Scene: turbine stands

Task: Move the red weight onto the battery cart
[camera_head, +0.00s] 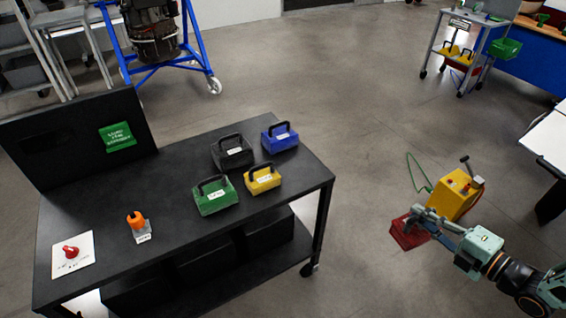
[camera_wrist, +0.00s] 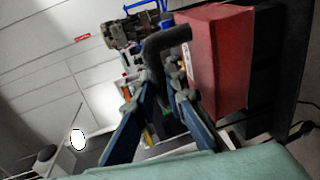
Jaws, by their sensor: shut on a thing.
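The red weight (camera_head: 408,232) is a red block with a dark handle. In the wrist view the red weight (camera_wrist: 215,60) hangs sideways in the picture at the upper right, with its handle between my fingertips. My gripper (camera_head: 426,216) is shut on that handle, and its two blue fingers also show in the wrist view (camera_wrist: 163,88). The yellow battery cart (camera_head: 454,196) stands just behind and right of the weight in the head view, with red parts on top, a dark handle and a green cable. I cannot tell the weight's height above the floor.
A black table (camera_head: 110,215) at left bears green (camera_head: 214,197), yellow (camera_head: 262,180), black (camera_head: 231,152) and blue (camera_head: 280,138) weights. An orange tool (camera_head: 137,222) stands there too. A blue-framed stand (camera_head: 152,68) is behind. Open floor lies between table and cart.

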